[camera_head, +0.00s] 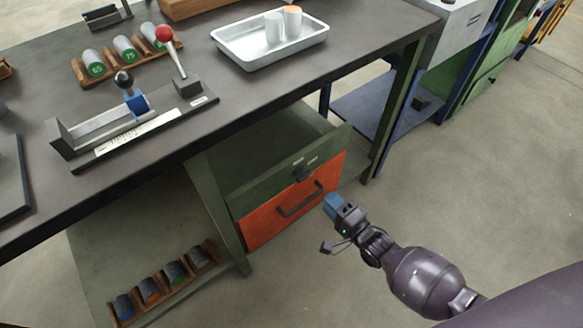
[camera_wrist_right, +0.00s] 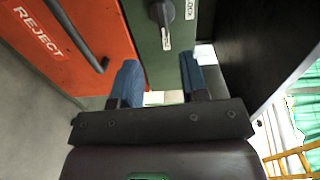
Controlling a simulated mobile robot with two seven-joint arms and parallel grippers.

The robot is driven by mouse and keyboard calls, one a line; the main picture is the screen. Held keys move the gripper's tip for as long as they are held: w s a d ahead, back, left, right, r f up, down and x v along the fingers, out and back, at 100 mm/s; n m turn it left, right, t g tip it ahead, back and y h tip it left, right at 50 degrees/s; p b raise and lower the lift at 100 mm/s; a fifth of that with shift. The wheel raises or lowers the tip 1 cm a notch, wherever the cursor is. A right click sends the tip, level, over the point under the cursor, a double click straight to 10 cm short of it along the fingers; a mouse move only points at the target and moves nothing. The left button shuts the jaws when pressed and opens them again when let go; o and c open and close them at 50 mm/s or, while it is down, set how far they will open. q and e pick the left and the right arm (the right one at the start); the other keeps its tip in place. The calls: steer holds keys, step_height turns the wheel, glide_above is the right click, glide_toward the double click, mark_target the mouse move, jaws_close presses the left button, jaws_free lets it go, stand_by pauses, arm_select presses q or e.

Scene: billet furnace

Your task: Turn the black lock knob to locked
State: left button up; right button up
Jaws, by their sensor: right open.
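The black lock knob (camera_head: 302,174) is on the green panel (camera_head: 270,188) above the orange drawer (camera_head: 295,205). In the right wrist view the knob (camera_wrist_right: 161,24) is at the top, its bar running up and down the picture. One white label (camera_wrist_right: 190,10) beside it begins "LOCK"; another (camera_wrist_right: 166,43) is at its lower tip, its text too small to read. My right gripper (camera_head: 332,206) is open and empty, with blue fingertips, in front of the drawer's right side. In the wrist view its fingers (camera_wrist_right: 159,76) are apart, below the knob and not touching it. My left gripper is out of view.
The drawer has a dark bar handle (camera_head: 300,199) and "REJECT" lettering. The workbench top (camera_head: 240,90) overhangs the panel, carrying a clamp fixture (camera_head: 130,125) and a metal tray (camera_head: 270,50). A green bench leg (camera_head: 390,110) stands right of the drawer. The floor on the right is clear.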

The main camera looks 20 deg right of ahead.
mark_target(306, 178)
steer(key=b+x, duration=0.2)
steer(key=x, duration=0.9)
steer(key=shift+a+r, duration=0.1)
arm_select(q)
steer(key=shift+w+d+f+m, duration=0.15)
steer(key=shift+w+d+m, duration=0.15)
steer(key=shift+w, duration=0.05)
arm_select(e)
steer(key=shift+w+r, duration=0.1)
steer(key=shift+w, duration=0.05)
steer(key=c, duration=0.7)
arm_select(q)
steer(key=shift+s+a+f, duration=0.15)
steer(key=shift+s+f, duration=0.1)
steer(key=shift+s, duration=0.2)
arm_select(e)
jaws_close()
